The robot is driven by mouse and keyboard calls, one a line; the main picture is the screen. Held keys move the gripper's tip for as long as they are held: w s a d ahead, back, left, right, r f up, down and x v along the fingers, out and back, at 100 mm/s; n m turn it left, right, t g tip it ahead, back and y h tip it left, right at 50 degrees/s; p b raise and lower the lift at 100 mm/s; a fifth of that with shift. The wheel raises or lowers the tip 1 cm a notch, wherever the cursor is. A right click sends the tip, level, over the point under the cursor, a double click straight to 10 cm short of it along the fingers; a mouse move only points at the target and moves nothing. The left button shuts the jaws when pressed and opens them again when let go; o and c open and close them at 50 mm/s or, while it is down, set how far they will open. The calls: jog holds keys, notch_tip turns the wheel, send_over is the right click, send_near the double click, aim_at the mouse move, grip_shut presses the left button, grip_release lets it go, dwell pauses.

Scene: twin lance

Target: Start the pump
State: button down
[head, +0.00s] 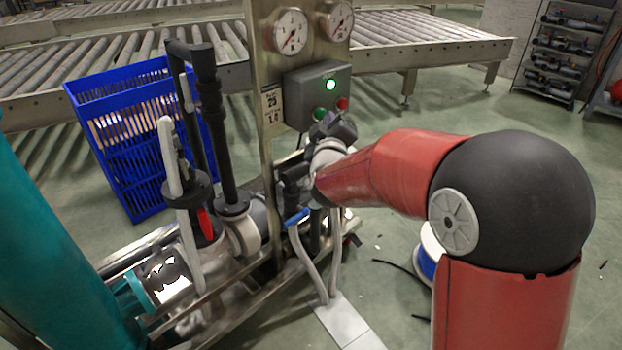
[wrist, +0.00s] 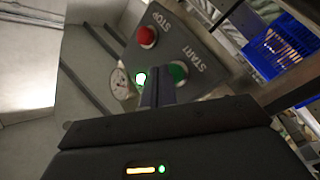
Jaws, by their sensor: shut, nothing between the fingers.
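The grey control box (head: 305,92) is mounted on a steel post below two gauges. A lamp (head: 331,85) on its face glows bright green-white. Below it are a green START button (head: 320,114) and a red STOP button (head: 342,103). The wrist view shows the START button (wrist: 179,72), the STOP button (wrist: 146,37) and the glowing lamp (wrist: 140,78). My gripper (wrist: 157,82) is shut and empty, its tips beside the START button in that view. I cannot tell whether they touch it. In the head view my gripper (head: 328,124) is just below the box.
Dial gauges (head: 290,32) sit above the box. Black and grey pipes and a red-handled valve (head: 205,224) stand left of the post. A blue crate (head: 133,135) and a roller conveyor (head: 440,38) lie behind. A blue-and-white spool (head: 427,262) is on the floor behind my arm.

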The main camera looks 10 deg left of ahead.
jog(key=s+d+b, duration=0.1)
jog(key=s+d, duration=0.1)
jog(key=s+d+b, duration=0.1)
jog(key=d, duration=0.1)
jog(key=shift+s+d+b, duration=0.35)
dwell(0.4)
